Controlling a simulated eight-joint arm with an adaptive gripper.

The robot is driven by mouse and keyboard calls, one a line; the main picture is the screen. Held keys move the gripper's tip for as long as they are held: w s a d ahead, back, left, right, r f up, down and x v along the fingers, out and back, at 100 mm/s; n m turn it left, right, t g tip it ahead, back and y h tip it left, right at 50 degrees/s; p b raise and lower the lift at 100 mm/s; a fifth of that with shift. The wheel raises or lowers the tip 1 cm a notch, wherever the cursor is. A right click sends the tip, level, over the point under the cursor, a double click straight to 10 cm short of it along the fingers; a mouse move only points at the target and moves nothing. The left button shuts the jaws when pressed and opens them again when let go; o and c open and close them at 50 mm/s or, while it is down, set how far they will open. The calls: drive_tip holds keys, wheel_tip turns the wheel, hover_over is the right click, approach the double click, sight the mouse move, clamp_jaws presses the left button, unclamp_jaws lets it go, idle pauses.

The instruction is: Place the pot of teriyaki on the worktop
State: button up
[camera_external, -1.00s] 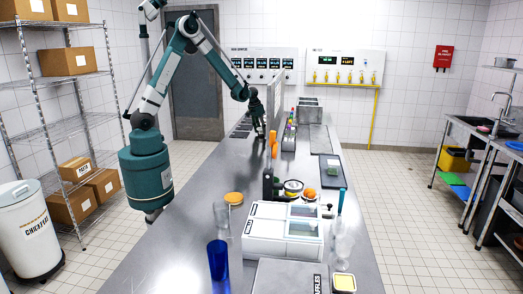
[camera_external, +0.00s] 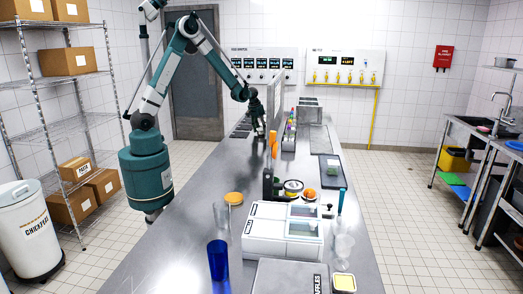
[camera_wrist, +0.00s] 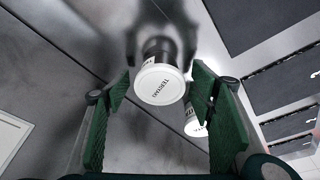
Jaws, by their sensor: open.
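The pot of teriyaki (camera_wrist: 160,84) shows in the wrist view as a dark pot with a white lid printed with its name. It is seen from above and lies between and just beyond the fingertips of my gripper (camera_wrist: 155,92). The gripper is open, with a green pad on each side of the pot; I cannot tell whether either pad touches it. In the external view my gripper (camera_external: 260,128) is low over the far part of the steel worktop (camera_external: 185,245), and the pot cannot be made out there.
A second white-lidded pot (camera_wrist: 194,122) stands close behind the right finger. Dark panels (camera_wrist: 275,82) lie to the right in the wrist view. In the external view a white machine (camera_external: 282,232) and a blue cup (camera_external: 218,260) stand on the near worktop. A clear upright panel (camera_external: 276,95) is beside my gripper.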

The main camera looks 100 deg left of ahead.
sight(258, 136)
drive_tip(key=shift+r, duration=0.15)
drive_tip(key=v, duration=1.2)
idle(0.7)
drive_tip(key=d+r+m+t, duration=0.15)
drive_tip(key=d+r, duration=0.35)
drive_tip(key=d, duration=0.5)
drive_tip(key=d+r+m, duration=0.2)
drive_tip(key=d+r, duration=0.3)
drive_tip(key=d, duration=0.6)
drive_tip(key=d+r+m+t, duration=0.1)
drive_tip(key=d+r, duration=0.3)
drive_tip(key=d, duration=0.6)
drive_tip(key=s+d+m+t, duration=0.1)
drive_tip(key=s+d, duration=0.4)
drive_tip(key=d, duration=0.3)
drive_tip(key=s+d+r+m+h, duration=0.1)
drive_tip(key=s+d+m, duration=0.1)
drive_tip(key=s+d, duration=0.3)
drive_tip(key=s+d+m+t+h, duration=0.1)
drive_tip(key=s+d, duration=0.4)
drive_tip(key=d, duration=0.8)
drive_tip(key=shift+s+r+m+t, duration=0.2)
drive_tip(key=shift+s+m+t, duration=0.15)
drive_tip(key=shift+m, duration=0.4)
